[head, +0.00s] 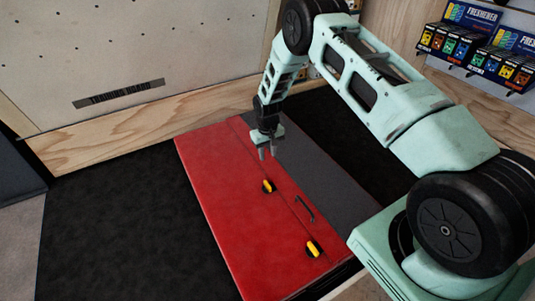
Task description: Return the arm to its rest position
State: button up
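Whether the fingertips touch the mat cannot be told from this view. My arm reaches out from the lower right, bends high near the top edge and comes down to the gripper.
Boxed fresheners (490,45) sit on a rack at right. Dark floor (110,230) lies clear at left.

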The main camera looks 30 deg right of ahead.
jog(key=s+a+r+n, duration=0.1)
jog(key=s+a+r, duration=0.3)
jog(key=a+r, duration=0.35)
jog(key=s+a+r+n+y, duration=0.1)
jog(key=s+a+r, duration=0.3)
jog(key=a+r, duration=0.3)
jog(key=s+a+r+n, duration=0.1)
jog(key=s+a+r, duration=0.35)
jog(key=r, duration=0.35)
jog(key=s+a+r+n, duration=0.15)
jog(key=s+r, duration=0.25)
jog(key=s, duration=0.5)
jog(key=s+a+r+n, duration=0.15)
jog(key=s+r, duration=0.25)
jog(key=s, duration=0.5)
jog(key=s+r+n, duration=0.2)
jog(key=s+r, duration=0.2)
jog(key=s, duration=0.5)
notch_tip(320, 180, up, 34)
jog(key=p, duration=3.6)
jog(key=shift+r, duration=0.2)
jog(key=shift+a, duration=0.1)
